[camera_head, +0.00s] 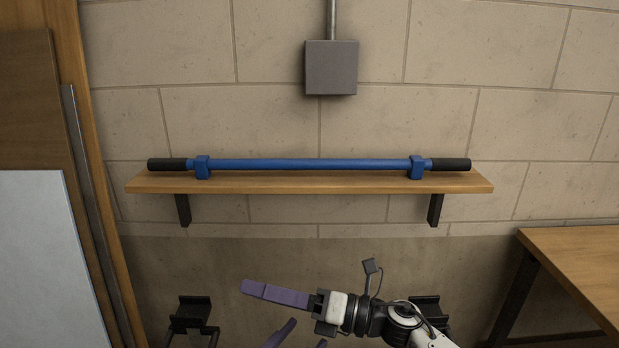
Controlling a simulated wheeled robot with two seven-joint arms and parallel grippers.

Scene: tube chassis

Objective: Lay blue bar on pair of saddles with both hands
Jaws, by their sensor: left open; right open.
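The blue bar (310,165) lies level along a wooden wall shelf, with black ends and two blue blocks (203,168) (416,168) around it near the ends. Two black bracket-like stands, at lower left (191,315) and lower right (426,303), look like the pair of saddles; both are partly cut off or covered, and nothing lies on them. My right gripper (246,287) points left, below the shelf, its purple fingers seen edge-on, open and empty. My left gripper (308,331) shows only purple fingertips at the bottom edge, open and apart from the bar.
The shelf (310,184) has two dark brackets beneath. A grey box (331,67) with a pipe is on the block wall above. A wooden table (580,262) stands at right; boards and a pale panel (45,265) lean at left. The space before the shelf is clear.

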